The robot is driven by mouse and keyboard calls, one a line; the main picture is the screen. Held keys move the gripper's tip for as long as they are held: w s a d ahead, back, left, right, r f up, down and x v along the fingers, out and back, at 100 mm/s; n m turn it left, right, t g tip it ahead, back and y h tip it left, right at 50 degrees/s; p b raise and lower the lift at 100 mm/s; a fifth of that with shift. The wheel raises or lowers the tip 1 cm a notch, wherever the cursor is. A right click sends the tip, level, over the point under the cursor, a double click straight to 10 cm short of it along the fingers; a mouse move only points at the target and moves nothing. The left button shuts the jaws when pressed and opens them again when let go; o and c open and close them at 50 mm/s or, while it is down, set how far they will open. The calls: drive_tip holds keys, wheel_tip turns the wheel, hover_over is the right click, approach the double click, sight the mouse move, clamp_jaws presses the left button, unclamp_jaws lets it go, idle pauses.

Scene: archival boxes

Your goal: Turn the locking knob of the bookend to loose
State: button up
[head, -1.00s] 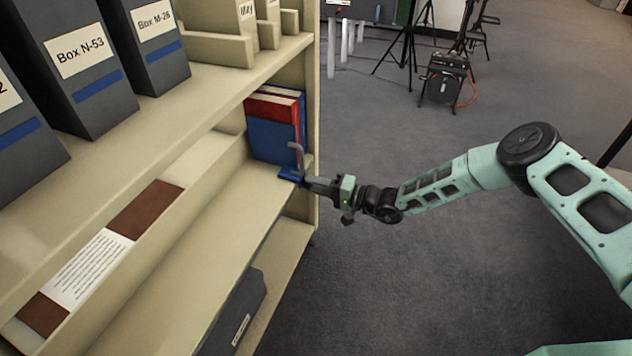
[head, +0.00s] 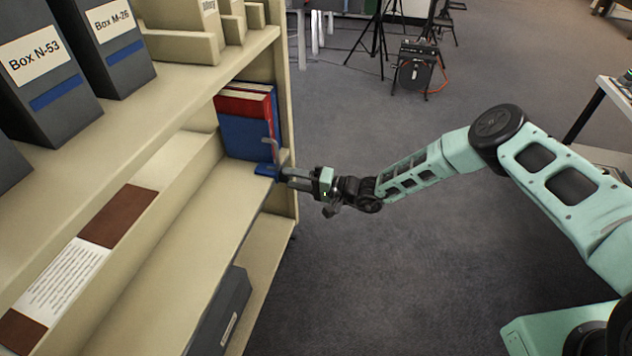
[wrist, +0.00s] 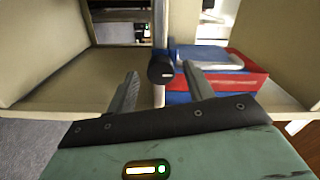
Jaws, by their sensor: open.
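The bookend shows in the head view as a blue base (head: 266,169) with a grey bent post (head: 274,150), at the shelf's right end by the books. Its black round locking knob (wrist: 161,69) sits on the grey post in the middle of the wrist view; a small pale mark shows on its face. My gripper (head: 284,175) is open and empty, right at the bookend. In the wrist view its two fingers (wrist: 160,76) point at the knob, one to each side, with gaps visible. I cannot tell whether the tips reach past the knob's face.
Red and blue books (head: 246,125) stand behind the bookend and show at the right in the wrist view (wrist: 225,80). The cream shelf's (head: 170,235) side panel and upper board enclose this spot. Grey archival boxes (head: 112,50) stand above.

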drive_tip(key=p+v, duration=0.2)
drive_tip(key=v, duration=1.5)
drive_tip(key=shift+r, duration=0.1)
drive_tip(key=s+a+r+n+g+h, duration=0.4)
drive_tip(key=s+r+g, duration=0.2)
drive_tip(key=s+r, duration=0.25)
drive_tip(key=s+a+r+n+g+h, duration=0.4)
drive_tip(key=s+a+r+g, duration=0.15)
drive_tip(key=s+r, duration=0.3)
drive_tip(key=s+d+r+n+t+h, duration=0.1)
drive_tip(key=s+d+r+t+h, duration=0.25)
drive_tip(key=s+r, duration=0.4)
drive_tip(key=s+d+r+t+h, duration=0.2)
drive_tip(key=s+d+r+h, duration=0.35)
drive_tip(key=s, duration=0.25)
wheel_tip(320, 180, up, 21)
drive_tip(key=p, duration=2.1)
drive_tip(key=shift+s+y, duration=0.25)
drive_tip(key=shift+y, duration=0.05)
